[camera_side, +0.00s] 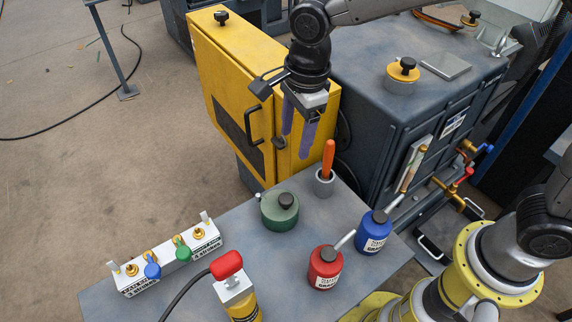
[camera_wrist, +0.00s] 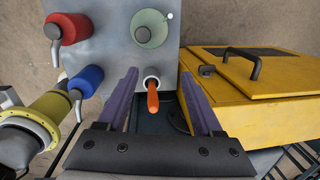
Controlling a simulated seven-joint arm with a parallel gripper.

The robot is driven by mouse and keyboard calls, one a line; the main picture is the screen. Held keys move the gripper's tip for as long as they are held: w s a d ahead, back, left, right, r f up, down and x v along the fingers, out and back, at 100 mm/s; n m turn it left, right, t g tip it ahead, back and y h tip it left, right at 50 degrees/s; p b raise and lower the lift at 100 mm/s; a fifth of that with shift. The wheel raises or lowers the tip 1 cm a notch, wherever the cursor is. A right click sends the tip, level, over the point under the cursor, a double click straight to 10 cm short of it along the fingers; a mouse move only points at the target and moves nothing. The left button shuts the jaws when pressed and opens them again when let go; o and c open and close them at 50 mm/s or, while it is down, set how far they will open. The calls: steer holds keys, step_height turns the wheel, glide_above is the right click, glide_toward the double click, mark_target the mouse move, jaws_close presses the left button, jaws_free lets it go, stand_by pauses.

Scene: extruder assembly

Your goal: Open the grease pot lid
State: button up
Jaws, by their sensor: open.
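My gripper (camera_side: 297,150) is open and empty, with purple fingers pointing down. It hangs above the table's back edge, in front of the yellow cabinet, apart from the pot. The fingers (camera_wrist: 165,85) also show in the wrist view.
A grey cup (camera_side: 324,184) with an orange handle (camera_side: 328,158) stands between my gripper and the pot. Red (camera_side: 325,268) and blue (camera_side: 374,234) bottles stand to the right. A white valve block (camera_side: 168,262) is at left. The yellow cabinet (camera_side: 232,85) is behind.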

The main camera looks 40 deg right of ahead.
steer(key=n+g, duration=0.1)
glide_above(286, 198)
steer(key=shift+h, duration=0.3)
step_height(286, 198, down, 5)
steer(key=shift+f, duration=4.1)
steer(key=c, duration=0.8)
